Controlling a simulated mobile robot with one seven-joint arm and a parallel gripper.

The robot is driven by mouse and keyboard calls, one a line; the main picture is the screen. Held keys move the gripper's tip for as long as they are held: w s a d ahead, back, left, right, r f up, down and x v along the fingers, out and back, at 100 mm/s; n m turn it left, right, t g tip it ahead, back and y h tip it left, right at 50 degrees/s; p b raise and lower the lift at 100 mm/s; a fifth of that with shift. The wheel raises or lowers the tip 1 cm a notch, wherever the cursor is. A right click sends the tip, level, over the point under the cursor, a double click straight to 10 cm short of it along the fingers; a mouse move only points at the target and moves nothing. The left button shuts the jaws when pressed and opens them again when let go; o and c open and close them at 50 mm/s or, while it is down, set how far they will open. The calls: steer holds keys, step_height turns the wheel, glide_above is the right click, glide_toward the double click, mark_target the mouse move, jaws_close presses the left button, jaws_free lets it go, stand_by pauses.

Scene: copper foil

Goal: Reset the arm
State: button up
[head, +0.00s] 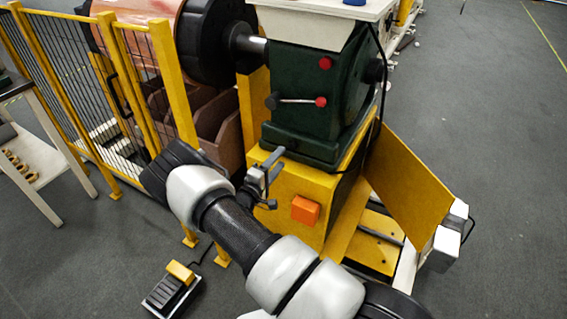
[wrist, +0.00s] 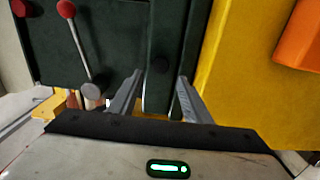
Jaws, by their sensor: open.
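My arm reaches from the lower right of the head view toward the machine. My gripper (head: 272,170) is in front of the yellow base and below the dark green housing. In the wrist view my gripper (wrist: 160,82) shows two grey fingers spread apart, with nothing between them. The dark green housing (wrist: 120,45) is beyond the fingers, with the yellow panel (wrist: 235,75) to their right. I cannot tell whether the fingers touch the machine.
The dark green machine (head: 308,130) has a red-knobbed lever (head: 298,101) and an orange box (head: 305,210) on its yellow base (head: 285,190). A yellow fence (head: 130,85) stands left. A foot pedal (head: 173,290) lies on the floor. Open floor (head: 490,120) is at right.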

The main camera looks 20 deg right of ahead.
steer(key=shift+s+a, duration=0.2)
steer(key=shift+a, duration=0.05)
steer(key=shift+r, duration=0.1)
stand_by(0.3)
steer(key=s+d+r+m+g+y, duration=0.1)
steer(key=s+d+r+m+g, duration=0.4)
steer(key=s+r, duration=0.45)
steer(key=s+d+r+m+g+y, duration=0.2)
steer(key=s+r+m+g, duration=0.2)
steer(key=s+r+g, duration=0.5)
steer(key=s+a+r+t+y, duration=0.45)
steer(key=s+a+r, duration=0.25)
steer(key=s, duration=0.2)
steer(key=s+a+r+t+y, duration=0.3)
steer(key=s+a+r+y, duration=0.35)
steer(key=s, duration=0.35)
step_height(320, 180, up, 15)
steer(key=p, duration=1.4)
steer(key=shift+w+r+n+h+p, duration=0.2)
steer(key=shift+n+h+p, duration=0.1)
steer(key=shift+h+p, duration=0.1)
steer(key=shift+a, duration=0.1)
